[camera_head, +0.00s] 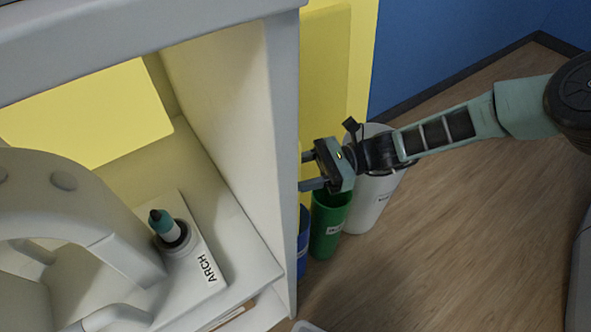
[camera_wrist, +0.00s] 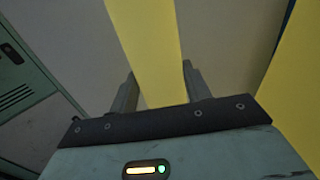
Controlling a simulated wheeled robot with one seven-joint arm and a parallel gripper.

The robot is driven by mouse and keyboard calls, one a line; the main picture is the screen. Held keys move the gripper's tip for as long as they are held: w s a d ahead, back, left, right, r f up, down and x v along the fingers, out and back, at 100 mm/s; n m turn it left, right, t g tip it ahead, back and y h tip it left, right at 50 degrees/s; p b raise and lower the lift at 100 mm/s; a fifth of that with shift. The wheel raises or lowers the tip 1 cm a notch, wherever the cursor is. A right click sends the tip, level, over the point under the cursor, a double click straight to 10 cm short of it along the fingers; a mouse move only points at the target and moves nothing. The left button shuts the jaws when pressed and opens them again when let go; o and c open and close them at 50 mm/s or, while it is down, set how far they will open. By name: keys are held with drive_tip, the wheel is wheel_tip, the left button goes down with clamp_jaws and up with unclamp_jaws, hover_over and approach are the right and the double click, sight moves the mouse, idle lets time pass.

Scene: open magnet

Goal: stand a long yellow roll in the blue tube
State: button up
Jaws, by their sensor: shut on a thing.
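My gripper (camera_head: 308,170) reaches in from the right, beside the front edge of the white cabinet. In the wrist view, my gripper (camera_wrist: 160,92) is shut on a long yellow roll (camera_wrist: 150,45), which runs between the two fingers and out of the top of the picture. In the head view I cannot make out the roll clearly; the cabinet edge and the yellow behind it confuse its outline. The blue tube (camera_head: 303,240) stands on the floor below the gripper, partly hidden by the cabinet. I cannot see into its mouth.
A green tube (camera_head: 328,228) stands close to the blue one, with a white bin (camera_head: 372,200) behind it. The white cabinet (camera_head: 245,130) bounds the left side. A yellow panel (camera_head: 335,70) is behind. Wooden floor (camera_head: 450,220) is free at right.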

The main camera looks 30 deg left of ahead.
drive_tip(key=o, duration=1.1)
drive_tip(key=p+v, duration=0.1)
drive_tip(key=v, duration=1.6)
drive_tip(key=shift+w+d+r+p, duration=0.1)
drive_tip(key=shift+d+p, duration=0.15)
drive_tip(key=shift+p, duration=0.1)
